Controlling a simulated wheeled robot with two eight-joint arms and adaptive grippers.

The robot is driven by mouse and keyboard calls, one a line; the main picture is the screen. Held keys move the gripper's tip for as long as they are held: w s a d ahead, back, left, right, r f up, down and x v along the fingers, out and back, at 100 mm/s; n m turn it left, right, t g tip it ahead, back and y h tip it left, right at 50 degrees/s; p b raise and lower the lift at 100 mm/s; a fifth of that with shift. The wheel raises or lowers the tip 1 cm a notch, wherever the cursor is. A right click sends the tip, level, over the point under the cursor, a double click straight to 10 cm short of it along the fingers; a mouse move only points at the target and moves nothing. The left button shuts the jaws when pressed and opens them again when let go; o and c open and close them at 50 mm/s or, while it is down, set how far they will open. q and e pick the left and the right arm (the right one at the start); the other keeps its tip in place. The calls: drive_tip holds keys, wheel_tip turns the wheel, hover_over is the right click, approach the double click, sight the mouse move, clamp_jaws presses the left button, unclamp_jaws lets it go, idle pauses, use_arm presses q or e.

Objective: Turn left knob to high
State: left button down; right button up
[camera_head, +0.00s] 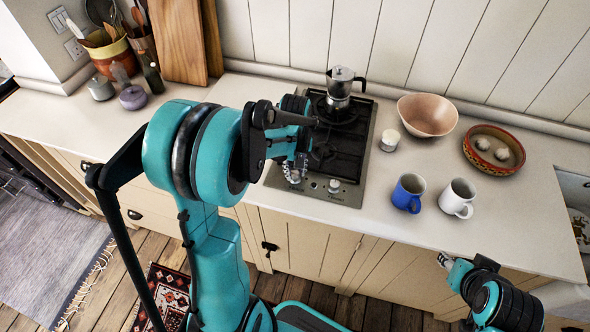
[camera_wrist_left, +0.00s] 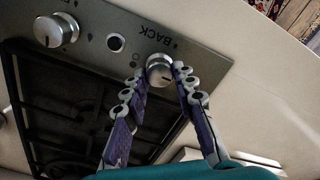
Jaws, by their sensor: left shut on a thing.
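The two-burner hob (camera_head: 345,185) is set in the counter, with two silver knobs on its front strip. My left gripper (camera_head: 293,172) is shut on the left knob, which my fingers partly hide in the head view. In the left wrist view, the fingers (camera_wrist_left: 159,78) sit on either side of the left knob (camera_wrist_left: 160,68), beside upside-down "BACK" lettering. The right knob (camera_head: 334,186) stands free; it also shows in the left wrist view (camera_wrist_left: 54,31). My right gripper (camera_head: 446,262) is low in front of the counter, too small to tell open from shut.
A moka pot (camera_head: 341,82) stands on the back burner. Right of the hob are a white jar (camera_head: 390,140), a pink bowl (camera_head: 427,115), a blue mug (camera_head: 408,193), a white mug (camera_head: 458,197) and a red dish (camera_head: 493,148). The counter's front right is clear.

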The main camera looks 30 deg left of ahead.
sight(295, 173)
use_arm(q)
drive_tip(key=c, duration=1.2)
unclamp_jaws()
wheel_tip(295, 173, up, 12)
drive_tip(key=s+d+f+m+t+b, duration=0.3)
drive_tip(key=s+d+m+t, duration=0.4)
drive_tip(key=s+d+m, duration=0.3)
drive_tip(key=shift+s+d+f+b, duration=0.3)
drive_tip(key=shift+s+d+f, duration=0.15)
drive_tip(key=shift+s, duration=0.5)
